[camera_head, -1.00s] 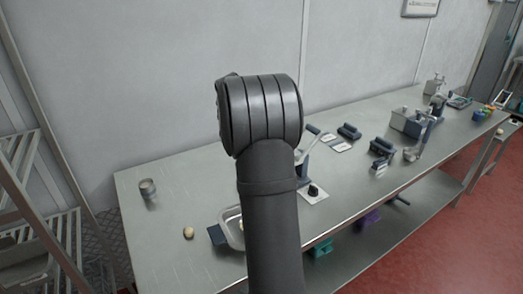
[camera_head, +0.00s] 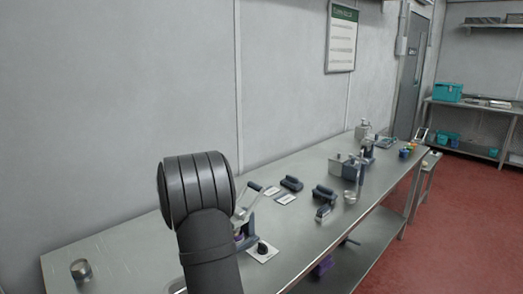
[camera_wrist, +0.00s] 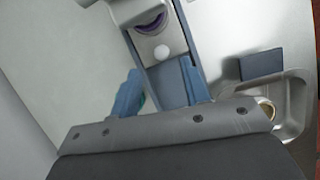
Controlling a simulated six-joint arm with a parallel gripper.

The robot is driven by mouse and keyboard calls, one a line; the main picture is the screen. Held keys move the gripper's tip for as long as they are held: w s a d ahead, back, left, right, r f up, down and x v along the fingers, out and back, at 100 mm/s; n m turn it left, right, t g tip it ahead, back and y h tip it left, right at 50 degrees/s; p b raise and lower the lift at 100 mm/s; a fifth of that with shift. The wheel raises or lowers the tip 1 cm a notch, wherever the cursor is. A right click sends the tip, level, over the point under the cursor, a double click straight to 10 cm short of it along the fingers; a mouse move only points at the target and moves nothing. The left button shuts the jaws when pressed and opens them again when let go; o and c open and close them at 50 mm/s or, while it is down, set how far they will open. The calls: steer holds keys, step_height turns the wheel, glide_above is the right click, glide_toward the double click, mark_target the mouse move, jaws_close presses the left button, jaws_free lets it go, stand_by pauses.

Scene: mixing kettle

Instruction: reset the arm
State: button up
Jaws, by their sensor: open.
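My arm's dark grey link stands in the lower left of the head view and covers part of the bench. My gripper is hidden in that view. In the wrist view my gripper (camera_wrist: 162,88) shows two blue fingers set apart, with nothing seen held between them. Beyond the fingers is a metal device with a purple ring (camera_wrist: 151,22) and a small white ball (camera_wrist: 162,53). The lever press (camera_head: 245,222) beside my arm in the head view may be the same device.
A metal tray (camera_wrist: 293,88) with a dark blue block (camera_wrist: 262,65) lies at the wrist view's right. On the steel bench (camera_head: 130,250) stand a metal cup (camera_head: 81,271), dark blue tools (camera_head: 324,194) and a dispenser (camera_head: 363,131). A wall sign (camera_head: 342,38) hangs behind.

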steer(key=x, duration=0.8)
steer(key=shift+f, duration=0.15)
steer(key=shift+s+a, duration=0.1)
steer(key=shift+a, duration=0.05)
